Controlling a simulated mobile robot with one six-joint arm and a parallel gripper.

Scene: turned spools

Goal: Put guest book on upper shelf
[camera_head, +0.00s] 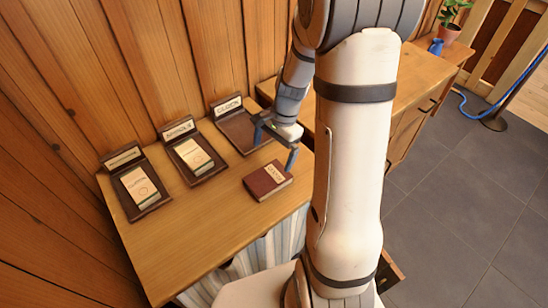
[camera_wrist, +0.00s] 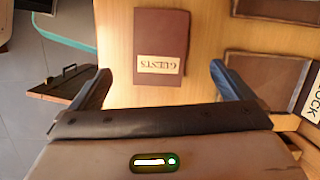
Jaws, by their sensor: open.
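The guest book (camera_head: 265,182) is dark red with a cream label and lies flat near the right front of the wooden table. In the wrist view the guest book (camera_wrist: 161,35) shows its label reading "GUESTS", upside down, between and beyond my fingers. My gripper (camera_head: 274,150) is open and empty, its two blue fingers above the table just behind the book. In the wrist view my gripper (camera_wrist: 164,84) shows its fingers spread wider than the book, apart from it. I cannot make out an upper shelf in either view.
Three dark stands with name signs line the table's back: the left (camera_head: 145,190) and middle (camera_head: 195,158) hold cream booklets, the right (camera_head: 236,128) looks bare. A plank wall (camera_head: 60,120) rises behind. A wooden cabinet (camera_head: 425,85) with a blue vase (camera_head: 436,46) stands at right.

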